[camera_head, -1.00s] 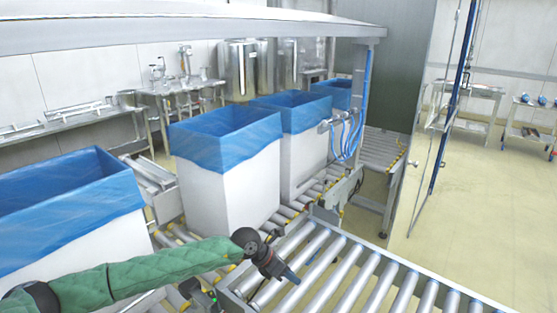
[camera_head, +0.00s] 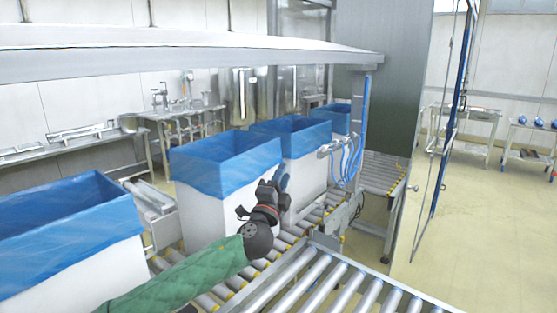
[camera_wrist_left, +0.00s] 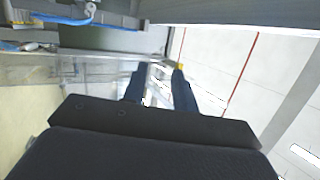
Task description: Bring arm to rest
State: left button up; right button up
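My left arm, in a green quilted sleeve, comes in from the bottom left of the head view. Its dark gripper (camera_head: 282,180) is raised and points up and away, in front of the white lined boxes. In the left wrist view the two blue-black fingers (camera_wrist_left: 160,72) stand apart with nothing between them. The nearest full box in line with it (camera_head: 215,212) has a blue liner folded over its rim. My right gripper is in neither view.
Another blue-lined box (camera_head: 130,255) stands at the left, and more boxes (camera_head: 310,178) stand farther along the roller conveyor. A second roller conveyor (camera_head: 350,295) lies at the bottom right. A grey overhead beam (camera_head: 200,65) crosses above. Open floor (camera_head: 480,230) is at the right.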

pick_arm(q)
jog(key=s+a+f+n+g+y, duration=0.2)
jog(key=a+f+n+g+y, duration=0.2)
jog(key=a+f+n+y, duration=0.55)
jog(key=s+a+f+n+g, duration=0.2)
jog(key=s+f+n+g, duration=0.45)
jog(key=f, duration=0.85)
jog(key=s+a+f+n+g+h, duration=0.1)
jog(key=s+a+f+g, duration=0.2)
jog(key=s+f, duration=0.9)
jog(key=s+a+f+n+g+h, duration=0.1)
jog(key=s+a+f+n+g, duration=0.15)
jog(key=s+f, duration=0.9)
jog(key=s+f+g, duration=0.2)
jog(key=s+f, duration=0.2)
jog(key=s, duration=0.5)
jog(key=s+f+g, duration=0.2)
jog(key=s+f, duration=0.3)
jog(key=s, duration=0.4)
jog(key=shift+d+f, duration=0.15)
jog(key=shift+f, duration=0.1)
